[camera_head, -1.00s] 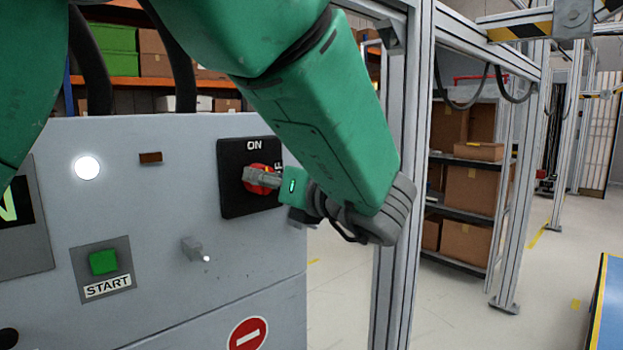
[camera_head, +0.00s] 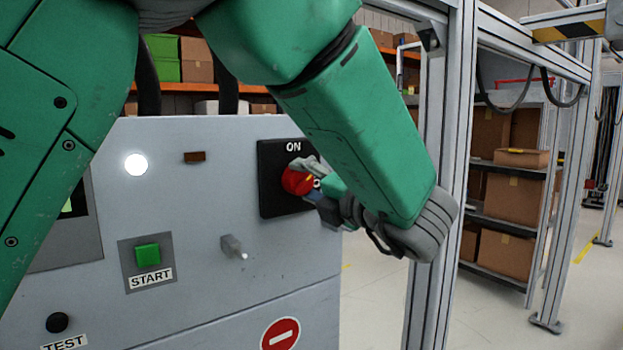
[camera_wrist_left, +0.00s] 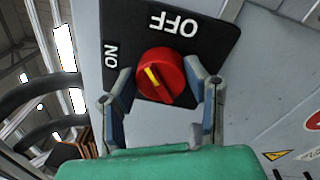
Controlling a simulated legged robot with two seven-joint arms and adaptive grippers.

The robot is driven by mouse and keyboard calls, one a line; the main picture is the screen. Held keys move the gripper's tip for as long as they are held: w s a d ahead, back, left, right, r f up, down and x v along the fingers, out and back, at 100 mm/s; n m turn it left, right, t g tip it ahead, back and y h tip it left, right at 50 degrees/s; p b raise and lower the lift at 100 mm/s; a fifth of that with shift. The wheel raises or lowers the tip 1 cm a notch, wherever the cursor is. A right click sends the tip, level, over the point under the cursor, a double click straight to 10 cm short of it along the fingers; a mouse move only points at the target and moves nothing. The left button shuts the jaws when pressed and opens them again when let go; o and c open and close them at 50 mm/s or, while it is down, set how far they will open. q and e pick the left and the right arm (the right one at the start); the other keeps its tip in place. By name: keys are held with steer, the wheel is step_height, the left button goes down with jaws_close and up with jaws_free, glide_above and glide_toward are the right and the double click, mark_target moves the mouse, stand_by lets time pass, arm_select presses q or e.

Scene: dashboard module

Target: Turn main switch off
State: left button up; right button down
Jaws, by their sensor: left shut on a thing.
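The main switch is a round red knob (camera_head: 297,181) on a black plate (camera_head: 272,205) on the grey panel. ON is printed at the plate's top; the OFF print is mostly hidden by my gripper in the head view. My left gripper (camera_head: 309,182) is at the knob, coming from the right. In the left wrist view the red knob (camera_wrist_left: 160,76) sits between the two fingers of my left gripper (camera_wrist_left: 161,70), which is shut on it. The knob's yellow mark points up and left there, between the ON and OFF prints. My right gripper is not in view.
The panel also carries a green START button (camera_head: 147,254), a black TEST knob (camera_head: 57,322), a lit white lamp (camera_head: 136,165) and a small grey protruding part (camera_head: 233,246). A metal frame post (camera_head: 438,150) stands right of the panel. Shelves with boxes (camera_head: 508,185) are behind.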

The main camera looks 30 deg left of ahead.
arm_select(q)
steer(key=m+p, duration=0.1)
steer(key=m, duration=0.3)
steer(key=shift+p, duration=0.3)
steer(key=m+p, duration=0.2)
steer(key=m, duration=0.2)
steer(key=shift+a+t, duration=0.1)
steer(key=shift+t, duration=0.2)
steer(key=shift+f+m+p, duration=0.1)
steer(key=shift+m+p, duration=0.25)
steer(key=shift+m, duration=0.05)
